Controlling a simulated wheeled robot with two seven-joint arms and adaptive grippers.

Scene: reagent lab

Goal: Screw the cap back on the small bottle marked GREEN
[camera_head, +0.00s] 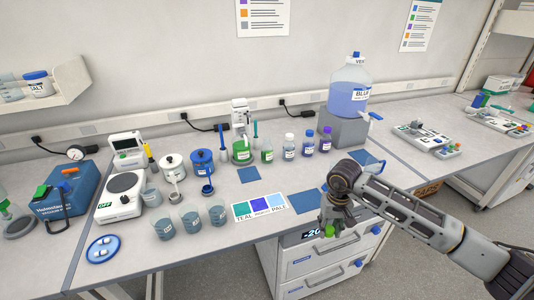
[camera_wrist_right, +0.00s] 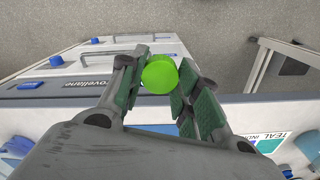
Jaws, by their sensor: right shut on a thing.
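My right gripper (camera_head: 331,226) is shut on a bright green cap (camera_head: 330,231), in front of the bench's front edge above the drawer unit. In the right wrist view the green cap (camera_wrist_right: 160,74) sits between the fingertips (camera_wrist_right: 160,80). A small bottle with green liquid (camera_head: 267,153) stands upright on the bench towards the back, in the row of small bottles. No cap shows clearly on it, and its label is too small to read. My gripper is well apart from it, nearer and to the right. My left gripper is not in view.
A larger green vessel (camera_head: 241,152) stands left of the small green bottle, and white-, blue- and purple-capped bottles (camera_head: 308,144) stand to its right. A colour card (camera_head: 260,207) and blue mats (camera_head: 305,203) lie in front. A big BLUE jug (camera_head: 349,92) stands behind on a grey block.

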